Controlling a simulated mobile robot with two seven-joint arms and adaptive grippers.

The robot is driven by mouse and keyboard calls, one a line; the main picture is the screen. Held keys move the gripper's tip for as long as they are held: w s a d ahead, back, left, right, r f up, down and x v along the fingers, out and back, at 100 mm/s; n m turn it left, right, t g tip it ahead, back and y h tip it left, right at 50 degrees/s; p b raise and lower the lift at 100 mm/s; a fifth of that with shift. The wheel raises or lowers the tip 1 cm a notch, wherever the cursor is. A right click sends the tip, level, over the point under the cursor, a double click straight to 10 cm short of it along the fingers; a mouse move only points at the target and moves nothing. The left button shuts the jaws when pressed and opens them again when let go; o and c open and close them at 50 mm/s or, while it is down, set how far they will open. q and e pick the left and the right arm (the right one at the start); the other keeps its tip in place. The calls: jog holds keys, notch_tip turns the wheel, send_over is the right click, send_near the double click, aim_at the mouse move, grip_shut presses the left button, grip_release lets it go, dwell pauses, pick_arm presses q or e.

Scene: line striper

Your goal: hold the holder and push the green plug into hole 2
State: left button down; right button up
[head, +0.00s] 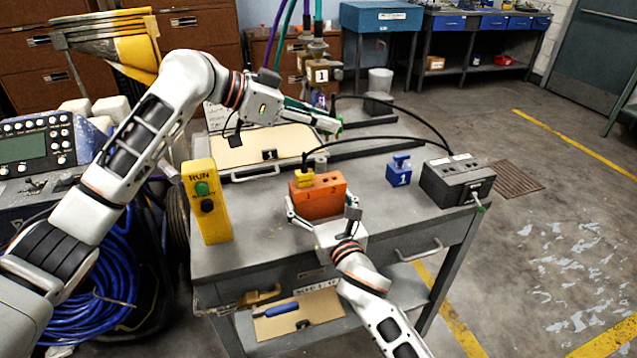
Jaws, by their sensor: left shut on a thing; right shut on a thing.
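The orange holder (325,204) stands on the grey workbench, with the numbers 1 and 2 on its front. A yellow plug (303,181) sits in its left hole, at number 1. Dark openings show in the top to the right of it. My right gripper (320,211) is shut on the holder from the front, one finger on each side. My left gripper (328,124) is above and behind the holder, shut on the green plug (338,129). Only a little green shows at its fingertips. The plug is clear of the holder; its lower end is hard to make out.
A blue plug block (398,173) marked 1 and a black box (456,181) with cables stand to the right. A black cable (378,138) arcs to the yellow plug. A yellow RUN button box (207,202) stands at the bench's left edge.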

pick_arm(q)
send_over(322, 181)
jog(key=shift+f, duration=4.5)
jog(key=shift+f, duration=0.55)
